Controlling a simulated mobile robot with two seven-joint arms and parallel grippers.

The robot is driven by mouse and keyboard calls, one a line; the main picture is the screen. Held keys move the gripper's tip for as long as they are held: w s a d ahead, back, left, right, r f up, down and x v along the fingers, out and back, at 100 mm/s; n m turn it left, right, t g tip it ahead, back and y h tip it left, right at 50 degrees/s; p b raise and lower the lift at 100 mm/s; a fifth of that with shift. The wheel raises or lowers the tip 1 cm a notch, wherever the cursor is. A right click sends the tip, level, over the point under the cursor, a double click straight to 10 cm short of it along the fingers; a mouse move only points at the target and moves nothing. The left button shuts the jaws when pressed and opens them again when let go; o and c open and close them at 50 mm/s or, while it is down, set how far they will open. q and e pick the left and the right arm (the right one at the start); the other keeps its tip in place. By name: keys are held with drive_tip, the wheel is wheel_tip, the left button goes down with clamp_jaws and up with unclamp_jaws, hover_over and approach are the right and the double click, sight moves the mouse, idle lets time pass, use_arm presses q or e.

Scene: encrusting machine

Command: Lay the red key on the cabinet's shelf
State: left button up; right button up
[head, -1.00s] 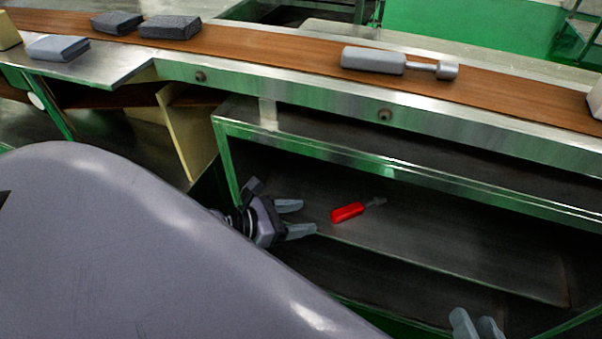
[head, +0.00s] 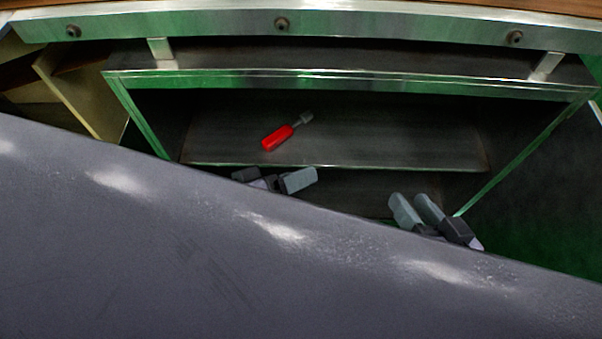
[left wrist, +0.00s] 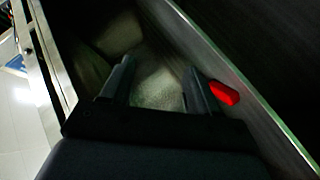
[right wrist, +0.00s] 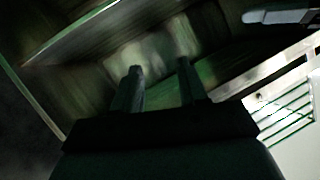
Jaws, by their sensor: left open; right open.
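The red key (head: 278,137), with a red handle and a grey shank, lies on the cabinet's shelf (head: 400,140), left of its middle. Its red handle also shows in the left wrist view (left wrist: 224,93), just beyond the right finger. My left gripper (head: 278,181) is open and empty in front of the shelf's front edge, just below the key and apart from it in the head view. My right gripper (head: 412,210) is open and empty, lower and further right, near the cabinet's lower opening. My own grey body hides part of both arms.
The cabinet's green and metal frame (head: 350,84) surrounds the shelf. A steel rail (head: 400,28) of the conveyor runs above it. A pale panel (head: 78,95) stands at the left. The shelf right of the key is bare.

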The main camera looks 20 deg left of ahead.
use_arm(q)
drive_tip(key=r+m, duration=0.1)
drive_tip(key=m, duration=0.1)
drive_tip(key=d+r+m, duration=0.1)
drive_tip(key=m, duration=0.1)
drive_tip(key=d+r+m, duration=0.1)
drive_tip(key=m, duration=0.1)
drive_tip(key=shift+s+d+t, duration=0.1)
drive_tip(key=shift+s+t, duration=0.2)
drive_tip(key=shift+s, duration=0.05)
use_arm(e)
drive_tip(key=shift+s+f, duration=0.1)
